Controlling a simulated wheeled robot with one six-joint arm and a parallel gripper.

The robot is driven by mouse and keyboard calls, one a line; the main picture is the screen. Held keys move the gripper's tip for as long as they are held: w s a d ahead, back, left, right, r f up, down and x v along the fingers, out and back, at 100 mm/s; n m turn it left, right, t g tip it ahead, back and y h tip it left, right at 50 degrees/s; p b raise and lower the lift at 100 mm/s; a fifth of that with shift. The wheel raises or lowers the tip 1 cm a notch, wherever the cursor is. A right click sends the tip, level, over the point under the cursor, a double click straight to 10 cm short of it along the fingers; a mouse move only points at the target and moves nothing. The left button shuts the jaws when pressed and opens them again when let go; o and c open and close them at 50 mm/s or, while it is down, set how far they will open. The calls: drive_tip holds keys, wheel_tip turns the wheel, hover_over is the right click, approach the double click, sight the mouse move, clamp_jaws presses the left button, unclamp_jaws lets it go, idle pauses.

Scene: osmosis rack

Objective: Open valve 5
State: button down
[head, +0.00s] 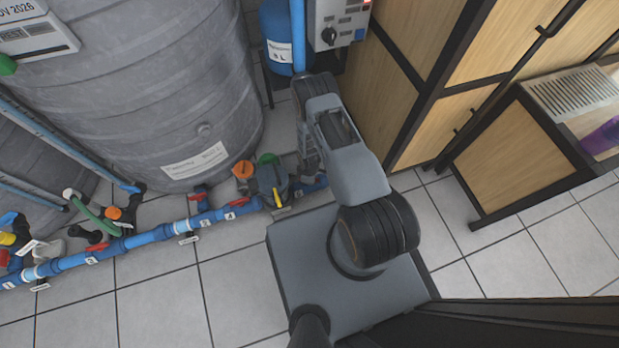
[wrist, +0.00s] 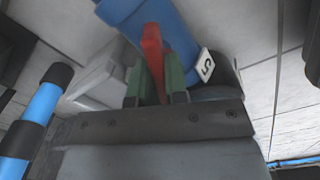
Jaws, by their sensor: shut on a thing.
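In the wrist view, a red valve handle (wrist: 152,50) stands against a blue pipe (wrist: 183,38). A white tag (wrist: 205,66) beside it carries a mark that reads like a 5. My gripper (wrist: 155,84) is shut on the red handle, with one green-lined finger on each side. The handle lies at a slant to the pipe; its exact turn is hard to judge. In the head view, my arm reaches down to the right end of the floor pipe run (head: 150,237), where my wrist hides this handle.
A large grey tank (head: 150,100) stands behind the pipe run. An orange knob (head: 243,170) and a green cap (head: 268,159) are close to my wrist. A blue vessel (head: 275,40) and wooden cabinets (head: 420,60) stand behind and right. Tiled floor (head: 160,300) in front is clear.

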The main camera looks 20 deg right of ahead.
drive_tip(key=n, duration=0.4)
drive_tip(key=shift+n, duration=0.4)
idle(0.4)
drive_tip(key=c, duration=1.1)
unclamp_jaws()
drive_tip(key=shift+c, duration=0.2)
drive_tip(key=shift+r, duration=0.1)
wheel_tip(320, 180, up, 14)
drive_tip(key=p, duration=0.6)
drive_tip(key=shift+p, duration=0.35)
drive_tip(key=shift+f, duration=0.2)
